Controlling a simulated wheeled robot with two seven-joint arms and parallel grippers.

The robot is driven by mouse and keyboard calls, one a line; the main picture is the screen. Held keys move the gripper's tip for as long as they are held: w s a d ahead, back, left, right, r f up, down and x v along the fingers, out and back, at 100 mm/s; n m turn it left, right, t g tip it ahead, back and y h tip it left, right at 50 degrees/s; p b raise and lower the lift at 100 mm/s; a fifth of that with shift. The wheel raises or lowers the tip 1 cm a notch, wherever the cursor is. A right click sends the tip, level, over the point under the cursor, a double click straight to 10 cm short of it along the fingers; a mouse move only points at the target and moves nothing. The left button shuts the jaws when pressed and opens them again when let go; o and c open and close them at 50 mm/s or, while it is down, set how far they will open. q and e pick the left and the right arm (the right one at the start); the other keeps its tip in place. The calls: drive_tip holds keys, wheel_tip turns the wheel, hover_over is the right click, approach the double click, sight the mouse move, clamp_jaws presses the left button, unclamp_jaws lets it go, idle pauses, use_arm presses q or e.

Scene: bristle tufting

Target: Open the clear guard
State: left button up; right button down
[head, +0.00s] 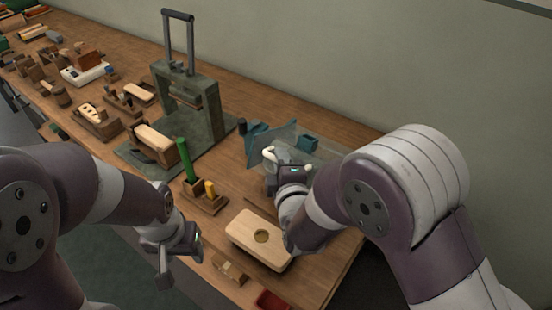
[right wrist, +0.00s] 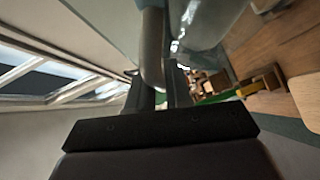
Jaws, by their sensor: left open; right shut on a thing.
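The clear guard (head: 283,138) is a see-through panel on a teal machine near the back edge of the bench. It stands tilted up, and my right gripper hides part of it. Its pale curved handle (head: 269,153) shows beside my right gripper (head: 284,166). In the right wrist view the handle (right wrist: 152,50) runs between the two dark fingers, which are shut on it, and the clear panel (right wrist: 205,20) is close beside. My left gripper (head: 168,265) is open and empty, over the bench's front edge, well away from the guard.
A holder with green (head: 184,160) and yellow (head: 210,188) uprights stands between the arms. A grey press (head: 190,100) stands behind. A red tray (head: 272,300) is at the front edge.

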drive_tip(key=w+d+r+g+p, duration=0.1)
drive_tip(key=r+p, duration=0.1)
drive_tip(key=w+d+r+m+p, duration=0.1)
drive_tip(key=r+p, duration=0.2)
drive_tip(key=w+d+r+m+g+p, duration=0.1)
drive_tip(key=w+r+p, duration=0.1)
drive_tip(key=shift+r+g, duration=0.3)
use_arm(q)
wheel_tip(320, 180, up, 25)
drive_tip(key=w+d+p, duration=0.1)
drive_tip(key=p, duration=1.4)
drive_tip(key=shift+f, duration=0.2)
use_arm(e)
drive_tip(key=w+d+r+g, duration=0.1)
drive_tip(key=w+d, duration=0.6)
drive_tip(key=w, duration=0.2)
drive_tip(key=w+d+r+m+g+y, duration=0.1)
drive_tip(key=w+d+r, duration=0.1)
drive_tip(key=w+d, duration=0.5)
drive_tip(key=shift+w+r+m, duration=0.25)
drive_tip(key=shift+w+m, duration=0.05)
drive_tip(key=shift+w, duration=1.35)
use_arm(q)
drive_tip(key=shift+w, duration=0.1)
use_arm(e)
drive_tip(key=c, duration=1.1)
unclamp_jaws()
drive_tip(key=shift+c, duration=0.2)
use_arm(q)
drive_tip(key=shift+f, duration=0.1)
